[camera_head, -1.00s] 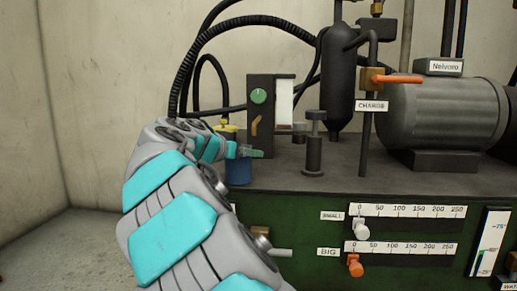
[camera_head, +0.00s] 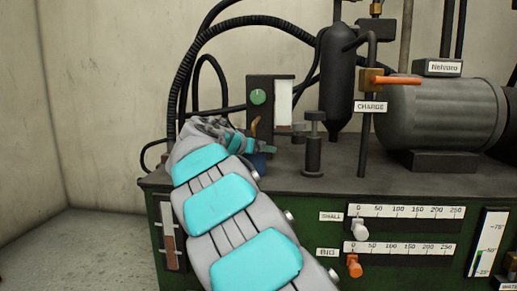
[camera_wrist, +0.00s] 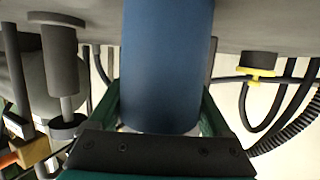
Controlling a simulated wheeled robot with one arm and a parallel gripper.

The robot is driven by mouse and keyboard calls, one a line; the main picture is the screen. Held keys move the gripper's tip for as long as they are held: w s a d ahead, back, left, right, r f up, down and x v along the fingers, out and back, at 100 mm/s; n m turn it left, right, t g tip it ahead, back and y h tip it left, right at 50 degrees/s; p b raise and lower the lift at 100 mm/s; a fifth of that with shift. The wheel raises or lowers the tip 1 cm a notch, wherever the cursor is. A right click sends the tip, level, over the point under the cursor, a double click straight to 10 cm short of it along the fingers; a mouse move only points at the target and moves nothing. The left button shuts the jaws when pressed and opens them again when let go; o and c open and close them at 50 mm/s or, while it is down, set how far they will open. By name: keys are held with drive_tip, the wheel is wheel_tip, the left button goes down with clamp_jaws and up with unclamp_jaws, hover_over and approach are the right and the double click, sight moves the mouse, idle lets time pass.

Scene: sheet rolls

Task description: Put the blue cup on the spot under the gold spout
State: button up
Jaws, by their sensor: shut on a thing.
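The blue cup (camera_wrist: 167,65) fills the middle of the wrist view between the green fingers of my gripper (camera_wrist: 160,112), which is shut on it. In the head view only a small part of the cup (camera_head: 259,164) shows beside my gripper (camera_head: 265,149), over the left part of the bench top. The gold spout (camera_head: 256,127) is on the front of the dark panel with the green knob, just above the cup in the picture. The spot under the spout is hidden by my gripper and the cup. I cannot tell whether the cup touches the bench.
A dark post with a round cap (camera_head: 314,145) stands close to the right of the cup. A thin upright pipe with the orange lever (camera_head: 398,79) and a grey motor (camera_head: 445,115) are farther right. Black hoses (camera_head: 183,85) loop behind my arm. A yellow-collared fitting (camera_wrist: 258,70) shows in the wrist view.

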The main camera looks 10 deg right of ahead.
drive_tip(key=shift+f, duration=0.2)
drive_tip(key=o, duration=1.3)
drive_tip(key=shift+r, duration=0.1)
drive_tip(key=shift+r, duration=0.15)
drive_tip(key=v, duration=1.2)
